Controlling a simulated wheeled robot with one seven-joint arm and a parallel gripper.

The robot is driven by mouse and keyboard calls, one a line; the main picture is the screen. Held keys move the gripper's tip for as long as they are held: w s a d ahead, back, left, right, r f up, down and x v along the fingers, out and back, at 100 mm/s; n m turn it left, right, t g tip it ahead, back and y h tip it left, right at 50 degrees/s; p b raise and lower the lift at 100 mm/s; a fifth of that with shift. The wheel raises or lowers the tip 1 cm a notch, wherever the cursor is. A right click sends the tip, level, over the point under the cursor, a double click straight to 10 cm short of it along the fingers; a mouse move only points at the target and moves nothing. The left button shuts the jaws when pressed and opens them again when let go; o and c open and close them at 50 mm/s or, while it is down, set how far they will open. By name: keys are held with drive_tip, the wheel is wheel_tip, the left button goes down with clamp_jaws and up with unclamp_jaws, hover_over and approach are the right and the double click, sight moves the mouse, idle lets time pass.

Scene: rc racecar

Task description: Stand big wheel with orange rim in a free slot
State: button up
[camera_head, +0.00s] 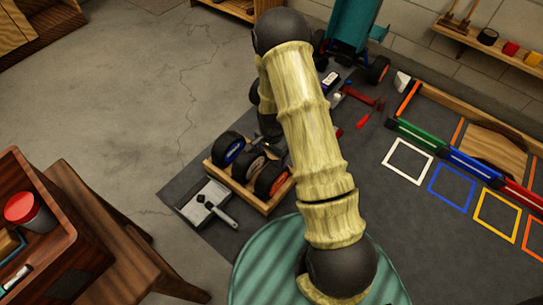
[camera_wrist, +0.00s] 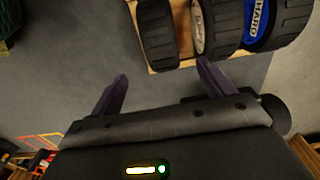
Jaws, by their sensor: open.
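Several dark tyres stand on edge in a wooden rack (camera_head: 248,200). In the head view, the wheel nearest the front right (camera_head: 271,180) has an orange-red rim. Beside it are a middle wheel (camera_head: 248,167) with a partly hidden rim and a blue-rimmed wheel (camera_head: 228,150). In the wrist view, the leftmost wheel (camera_wrist: 156,35) shows only tread. The middle wheel (camera_wrist: 226,25) shows a pale rim, and the blue-rimmed wheel (camera_wrist: 260,20) is at right. My gripper (camera_wrist: 162,69) is open and empty. Its fingertips point towards the leftmost wheel, apart from it.
A dustpan and brush (camera_head: 207,203) lie in front of the rack on the dark mat. A teal vehicle (camera_head: 350,28) with wheels stands behind. Red tools (camera_head: 362,112) lie beyond my arm. Coloured floor squares (camera_head: 450,187) at right look empty. A wooden table stands at left.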

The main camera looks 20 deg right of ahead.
drive_tip(key=shift+r, duration=0.3)
idle(0.4)
drive_tip(key=s+r+n+t, duration=0.1)
drive_tip(key=s+r+n, duration=0.4)
drive_tip(key=r, duration=0.8)
drive_tip(key=s+r+n+t, duration=0.1)
drive_tip(key=s+r+n, duration=0.4)
drive_tip(key=s+r, duration=0.4)
wheel_tip(320, 180, up, 4)
drive_tip(key=shift+s+r+n+t, duration=0.1)
drive_tip(key=shift+s+n+t, duration=0.1)
drive_tip(key=shift+n+t, duration=0.15)
drive_tip(key=w+r+p+v, duration=0.1)
drive_tip(key=w+p+v, duration=0.2)
drive_tip(key=p+v, duration=1.3)
drive_tip(key=w+p+v, duration=0.4)
drive_tip(key=p+v, duration=1.2)
drive_tip(key=p, duration=0.1)
drive_tip(key=w+r+p+v, duration=0.1)
drive_tip(key=w+p+v, duration=0.3)
drive_tip(key=p+v, duration=1.2)
drive_tip(key=shift+w+r+p, duration=0.15)
drive_tip(key=shift+r+p, duration=0.15)
drive_tip(key=shift+r, duration=0.1)
